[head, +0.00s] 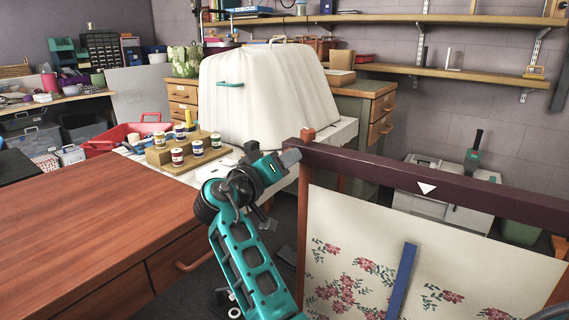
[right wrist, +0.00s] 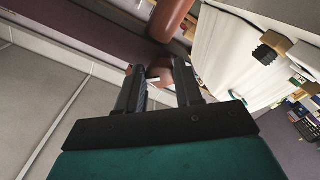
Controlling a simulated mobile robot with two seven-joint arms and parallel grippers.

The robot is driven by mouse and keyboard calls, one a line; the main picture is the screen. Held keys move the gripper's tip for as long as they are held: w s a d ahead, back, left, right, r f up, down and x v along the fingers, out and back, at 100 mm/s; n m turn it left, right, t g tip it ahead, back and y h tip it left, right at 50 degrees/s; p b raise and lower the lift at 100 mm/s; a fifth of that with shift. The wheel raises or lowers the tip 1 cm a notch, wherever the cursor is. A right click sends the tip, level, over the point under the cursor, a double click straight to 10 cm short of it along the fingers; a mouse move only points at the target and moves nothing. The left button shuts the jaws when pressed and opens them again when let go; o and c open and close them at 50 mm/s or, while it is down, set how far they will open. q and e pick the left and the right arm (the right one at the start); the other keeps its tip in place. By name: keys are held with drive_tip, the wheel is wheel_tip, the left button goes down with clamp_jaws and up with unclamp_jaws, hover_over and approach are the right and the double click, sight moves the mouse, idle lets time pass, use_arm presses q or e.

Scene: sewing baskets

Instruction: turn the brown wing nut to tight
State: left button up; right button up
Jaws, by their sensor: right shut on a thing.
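My right gripper (head: 291,157) is at the left end of the dark wooden rail (head: 400,180) of the embroidery frame, just below the brown post top (head: 307,135). In the right wrist view, its two fingers (right wrist: 157,70) are on either side of a small brown piece, the brown wing nut (right wrist: 160,75). The gripper is shut on it. The fingers hide part of the nut, and its angle is hard to tell. In the head view the nut is hidden by the gripper. My left gripper is not in view.
A floral cloth (head: 345,270) with a blue strip (head: 402,282) hangs below the rail. A white triangle (head: 427,188) marks the rail. A wooden table (head: 80,235) is at left.

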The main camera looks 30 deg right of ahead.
drive_tip(key=shift+w+m, duration=0.1)
drive_tip(key=shift+m, duration=3.7)
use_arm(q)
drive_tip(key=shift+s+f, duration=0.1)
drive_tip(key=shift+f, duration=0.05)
use_arm(e)
drive_tip(key=shift+r+m, duration=0.1)
drive_tip(key=shift+m, duration=0.2)
drive_tip(key=o, duration=1)
drive_tip(key=shift+o, duration=0.2)
use_arm(q)
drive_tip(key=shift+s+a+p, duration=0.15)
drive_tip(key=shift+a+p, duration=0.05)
drive_tip(key=shift+p, duration=0.45)
use_arm(e)
drive_tip(key=v, duration=1.3)
